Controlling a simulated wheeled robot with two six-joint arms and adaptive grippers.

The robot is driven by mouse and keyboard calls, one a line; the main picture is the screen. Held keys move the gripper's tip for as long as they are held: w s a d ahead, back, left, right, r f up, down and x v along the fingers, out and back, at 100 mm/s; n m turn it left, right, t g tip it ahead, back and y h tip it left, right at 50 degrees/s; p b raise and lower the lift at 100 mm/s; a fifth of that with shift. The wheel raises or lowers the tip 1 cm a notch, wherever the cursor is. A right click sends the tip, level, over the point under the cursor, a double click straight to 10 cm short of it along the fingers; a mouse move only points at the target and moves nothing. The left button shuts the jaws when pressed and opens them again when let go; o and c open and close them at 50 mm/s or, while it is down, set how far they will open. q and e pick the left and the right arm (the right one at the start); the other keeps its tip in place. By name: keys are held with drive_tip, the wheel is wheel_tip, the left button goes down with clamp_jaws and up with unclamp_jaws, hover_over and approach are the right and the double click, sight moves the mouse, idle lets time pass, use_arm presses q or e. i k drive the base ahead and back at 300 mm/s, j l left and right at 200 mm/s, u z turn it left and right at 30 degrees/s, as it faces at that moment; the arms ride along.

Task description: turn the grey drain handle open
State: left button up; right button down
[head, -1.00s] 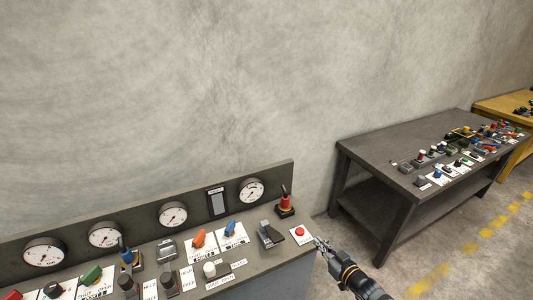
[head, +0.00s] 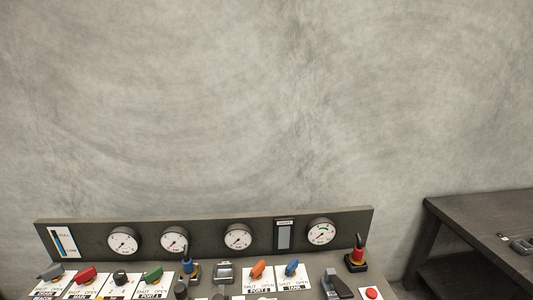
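In the head view a grey handle (head: 50,272) sits on a white label plate at the far left end of the control panel (head: 215,290). Its plate is marked with shut and open positions, but the name under it is too small to read surely. The handle lies tilted, rising to the right. Neither of my grippers shows in the head view now.
Red (head: 86,274), black (head: 120,277), green (head: 153,275), orange (head: 258,268) and blue (head: 292,267) handles share the panel. Gauges (head: 174,240) line the backboard. A red-topped lever (head: 358,252) and red button (head: 372,293) are at right. A dark table (head: 480,230) stands farther right.

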sight(47, 275)
drive_tip(key=j+u, duration=0.1)
drive_tip(key=u, duration=1.55)
drive_tip(key=i+u, duration=0.35)
drive_tip(key=i+j+u, duration=0.1)
drive_tip(key=i+u, duration=0.15)
drive_tip(key=u, duration=0.15)
